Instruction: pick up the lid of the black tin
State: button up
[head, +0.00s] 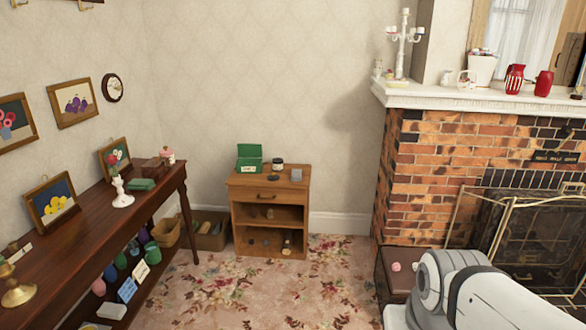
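A small wooden cabinet (245,182) stands against the back wall. On its top is a small dark jar-like tin (277,164) with a pale band, which looks like the black tin. A flat dark round piece (272,178) lies on the cabinet top just in front of it and could be its lid; it is too small to be sure. My arm shows at the bottom right, far from the cabinet. My gripper is not in view.
A green box (250,157) and a grey container (296,174) share the cabinet top. A long dark table (95,215) stands left, a brick fireplace (430,165) right. A dark chest (392,285) is beside my arm. The flowered carpet (300,285) between is clear.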

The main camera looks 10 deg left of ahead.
aim_at(273, 177)
jog(key=u, duration=0.6)
jog(key=i, duration=2)
jog(key=u, duration=0.35)
jog(key=i, duration=1.75)
jog(key=z, duration=0.6)
jog(key=i, duration=0.7)
jog(key=z, duration=0.25)
jog(key=k, duration=0.9)
jog(key=z, duration=0.2)
jog(key=i, duration=0.65)
jog(key=u, duration=0.05)
